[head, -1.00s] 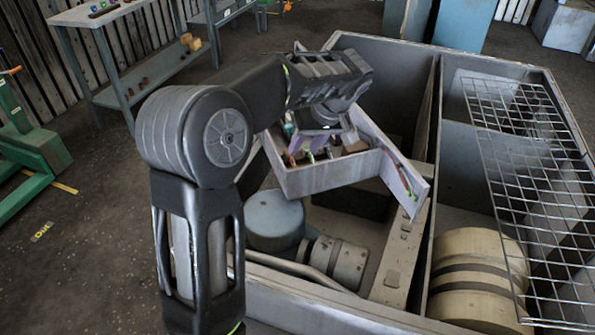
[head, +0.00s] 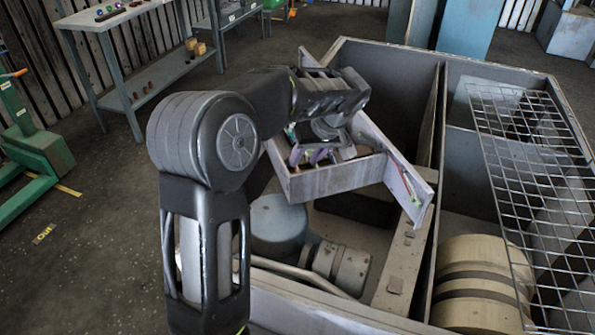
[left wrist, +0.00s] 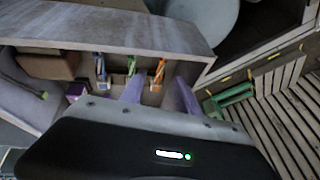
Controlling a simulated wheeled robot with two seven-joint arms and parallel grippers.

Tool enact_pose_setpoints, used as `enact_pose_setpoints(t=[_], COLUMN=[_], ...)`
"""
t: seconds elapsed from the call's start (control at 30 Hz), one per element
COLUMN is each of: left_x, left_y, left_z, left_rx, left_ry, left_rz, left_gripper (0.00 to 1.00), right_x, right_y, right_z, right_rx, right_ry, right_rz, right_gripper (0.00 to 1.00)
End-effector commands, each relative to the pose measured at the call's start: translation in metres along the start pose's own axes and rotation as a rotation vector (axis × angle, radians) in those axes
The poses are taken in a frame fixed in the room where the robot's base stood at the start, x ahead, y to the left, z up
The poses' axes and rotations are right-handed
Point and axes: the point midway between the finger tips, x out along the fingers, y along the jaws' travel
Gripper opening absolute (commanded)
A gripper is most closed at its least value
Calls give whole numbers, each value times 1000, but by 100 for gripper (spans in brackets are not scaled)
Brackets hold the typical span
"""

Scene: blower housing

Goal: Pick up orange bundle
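The orange bundle (left wrist: 158,75) stands in the open tray, against its inner wall in the left wrist view. A green bundle (left wrist: 131,66) and a blue bundle (left wrist: 101,72) stand beside it in a row. My left gripper (left wrist: 160,92) is open, with its two purple fingers apart. In the left wrist view the orange bundle shows in the gap between the fingers; I cannot see contact. In the head view the left gripper (head: 309,156) is over the tray (head: 335,179), and the orange bundle cannot be made out. The right gripper is not in view.
The tray sits tilted over a large grey housing (head: 448,62) with compartments. Inside are a blue cylinder (head: 277,222) and a cream drum (head: 470,270). A wire grid (head: 535,180) covers the right side. A brown block (left wrist: 48,66) lies in the tray.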

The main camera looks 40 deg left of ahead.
Motion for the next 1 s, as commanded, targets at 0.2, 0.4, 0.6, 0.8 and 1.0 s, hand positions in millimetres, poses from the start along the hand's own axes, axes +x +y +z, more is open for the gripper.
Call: enact_pose_setpoints(t=[0.2, 0.4, 0.6, 0.8, 1.0], left_x=[16, 45, 52, 52, 52], left_y=[-2, -2, -1, -1, -1], left_z=[0, -1, -1, -1, -1], left_rx=[1, 1, 0, 0, 0], left_ry=[-2, -1, 1, 0, 0], left_rz=[-4, -3, 0, 0, 0], left_gripper=[38, 38, 38, 38, 38], right_x=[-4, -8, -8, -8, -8], right_y=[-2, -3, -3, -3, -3], right_z=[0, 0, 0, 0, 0], right_rx=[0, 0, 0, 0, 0], right_ry=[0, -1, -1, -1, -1], right_rz=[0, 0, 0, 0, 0], right_gripper=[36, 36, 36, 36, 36])
